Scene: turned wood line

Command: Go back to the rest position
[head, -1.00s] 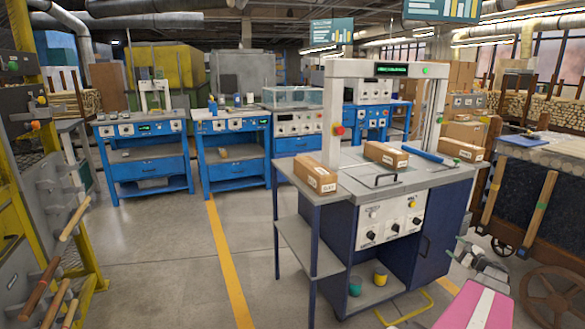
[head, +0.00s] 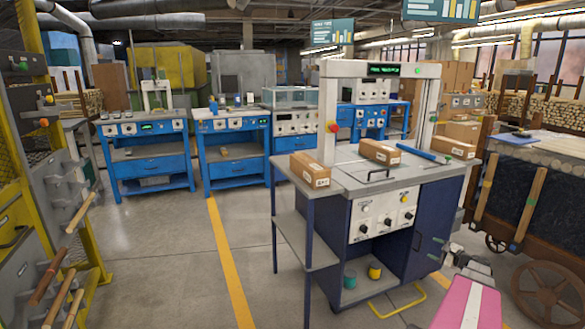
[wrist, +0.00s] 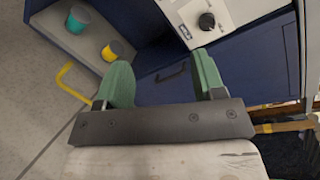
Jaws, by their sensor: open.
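My gripper (wrist: 165,82) shows in the wrist view with its two green fingers apart and nothing between them. Beyond the fingers is the dark blue cabinet front of the workstation (wrist: 235,65). In the head view my arm and gripper (head: 470,262) are at the lower right, in front of that workstation's cabinet (head: 432,225).
The workstation bears several cardboard boxes (head: 310,169) and a grey arch (head: 328,110). A teal cup (head: 350,279) and a yellow cup (head: 375,271) stand on its low shelf. A wheeled cart (head: 545,215) is at right. Open floor (head: 170,260) lies left.

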